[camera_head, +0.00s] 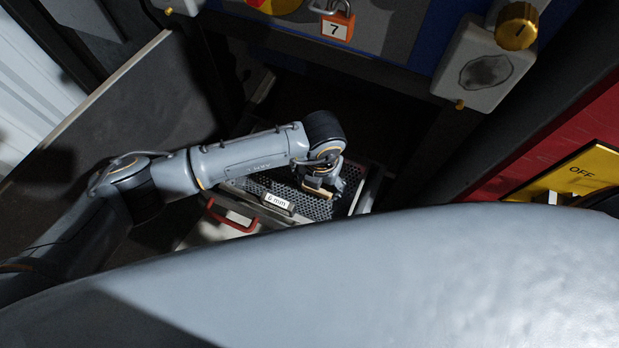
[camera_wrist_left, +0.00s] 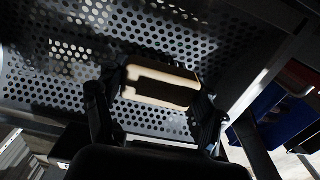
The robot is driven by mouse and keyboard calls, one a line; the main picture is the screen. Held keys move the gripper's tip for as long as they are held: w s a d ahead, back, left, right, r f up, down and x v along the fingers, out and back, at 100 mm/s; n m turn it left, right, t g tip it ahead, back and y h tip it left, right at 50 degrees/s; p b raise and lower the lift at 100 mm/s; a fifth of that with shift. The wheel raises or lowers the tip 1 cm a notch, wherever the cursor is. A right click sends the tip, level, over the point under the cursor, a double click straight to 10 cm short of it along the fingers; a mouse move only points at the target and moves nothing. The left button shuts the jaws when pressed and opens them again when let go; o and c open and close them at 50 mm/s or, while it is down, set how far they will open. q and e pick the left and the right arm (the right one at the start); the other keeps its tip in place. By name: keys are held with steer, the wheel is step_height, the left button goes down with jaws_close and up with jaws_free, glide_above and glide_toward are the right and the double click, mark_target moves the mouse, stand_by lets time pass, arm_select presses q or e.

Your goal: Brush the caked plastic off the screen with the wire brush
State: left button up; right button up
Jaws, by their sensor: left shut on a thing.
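The screen (camera_head: 285,188) is a dark perforated metal plate with rows of round holes, lying in a frame low in the machine. It fills the upper part of the left wrist view (camera_wrist_left: 130,45). My left gripper (camera_head: 322,182) is over the right part of the screen and shut on the wire brush (camera_head: 318,189). In the left wrist view the brush (camera_wrist_left: 160,87) is a pale wooden block held crosswise between both fingers. Pale patches show on the screen; I cannot tell caked plastic from light. My right gripper is out of view.
A "6 mm" tag (camera_head: 277,201) is at the screen's front edge, with a red handle (camera_head: 232,216) beside it. An orange padlock marked 7 (camera_head: 337,27) hangs above. My large grey arm link covers the foreground.

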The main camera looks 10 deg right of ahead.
mark_target(332, 190)
arm_select(q)
steer(key=shift+s+d+b, duration=0.15)
steer(key=shift+s+d, duration=0.3)
steer(key=shift+d, duration=0.2)
steer(key=shift+s+d+b, duration=0.15)
steer(key=shift+s+d, duration=0.3)
steer(key=shift+d, duration=0.2)
steer(key=shift+s+d+r, duration=0.2)
steer(key=shift+s+d, duration=0.05)
steer(key=shift+w+a+f, duration=0.1)
steer(key=shift+w+a, duration=0.95)
steer(key=shift+a, duration=0.3)
steer(key=shift+w+a+f+b, duration=0.1)
steer(key=shift+w+a+b, duration=0.1)
steer(key=shift+w+a, duration=0.7)
steer(key=shift+w+a+f+b, duration=0.15)
steer(key=shift+w+a, duration=0.4)
steer(key=shift+a, duration=0.65)
steer(key=shift+w+a+f+b, duration=0.1)
steer(key=shift+w+a+b, duration=0.1)
steer(key=shift+w+a, duration=1.1)
steer(key=shift+a, duration=0.35)
steer(key=shift+w+a, duration=0.35)
steer(key=shift+a, duration=0.35)
steer(key=shift+r, duration=0.1)
steer(key=shift+r, duration=0.1)
